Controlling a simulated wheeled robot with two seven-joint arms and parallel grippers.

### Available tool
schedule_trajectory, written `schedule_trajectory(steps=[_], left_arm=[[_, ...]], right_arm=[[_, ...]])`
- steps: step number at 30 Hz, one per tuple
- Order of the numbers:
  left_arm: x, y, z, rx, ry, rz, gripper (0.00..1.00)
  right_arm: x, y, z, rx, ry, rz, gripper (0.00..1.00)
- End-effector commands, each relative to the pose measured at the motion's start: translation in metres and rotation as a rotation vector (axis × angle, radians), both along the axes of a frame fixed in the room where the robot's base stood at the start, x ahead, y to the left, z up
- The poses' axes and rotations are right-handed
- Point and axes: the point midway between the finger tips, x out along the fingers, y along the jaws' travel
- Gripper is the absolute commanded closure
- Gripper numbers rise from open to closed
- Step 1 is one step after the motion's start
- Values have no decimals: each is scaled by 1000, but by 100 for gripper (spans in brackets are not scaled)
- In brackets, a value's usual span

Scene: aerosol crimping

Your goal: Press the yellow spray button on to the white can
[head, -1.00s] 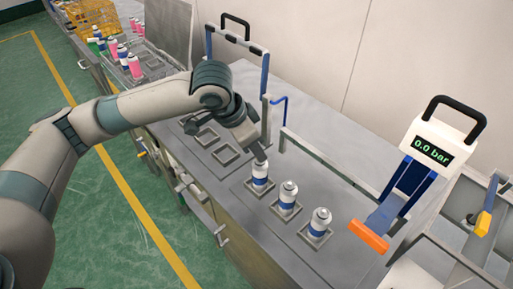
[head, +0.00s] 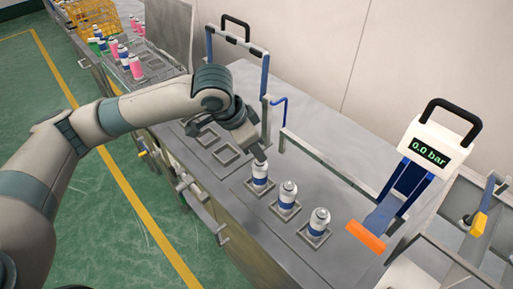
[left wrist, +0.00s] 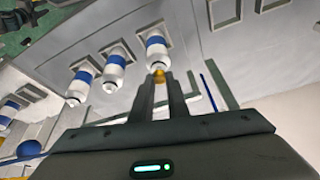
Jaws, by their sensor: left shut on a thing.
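Three white cans with blue bands stand upright in square holders on the bench. The can (head: 260,174) at the left of this row in the head view is right under my left gripper (head: 260,159). In the left wrist view, my left gripper (left wrist: 160,82) is shut on the small yellow spray button (left wrist: 159,75). The button is at the top of that same can (left wrist: 157,52), touching it or very close; I cannot tell whether it is seated. The head view hides the button behind the fingers. My right gripper is not in view.
Two other cans (head: 287,196) (head: 318,222) stand in the row to the right. Empty holders (head: 226,154) lie to the left. A pressure gauge stand (head: 430,148) reading 0.0 bar, with an orange-ended lever (head: 366,237), is at right. A yellow crate (head: 92,18) is far back.

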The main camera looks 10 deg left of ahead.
Motion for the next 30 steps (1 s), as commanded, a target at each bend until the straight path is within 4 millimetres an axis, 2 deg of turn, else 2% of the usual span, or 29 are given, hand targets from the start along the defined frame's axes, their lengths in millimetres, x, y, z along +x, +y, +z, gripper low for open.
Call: schedule_trajectory(steps=[10,11,13,14,20,21,23,30], left_arm=[[0,0,0,0,0,0,100],[0,0,0,0,0,0,84],[0,0,0,0,0,0,67],[0,0,0,0,0,0,64],[0,0,0,0,0,0,64],[0,0,0,0,0,0,55],[0,0,0,0,0,0,42],[0,0,0,0,0,0,42]], right_arm=[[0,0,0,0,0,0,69],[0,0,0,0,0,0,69],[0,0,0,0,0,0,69],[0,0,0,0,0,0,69],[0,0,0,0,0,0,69],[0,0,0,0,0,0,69],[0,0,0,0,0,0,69],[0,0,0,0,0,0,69]])
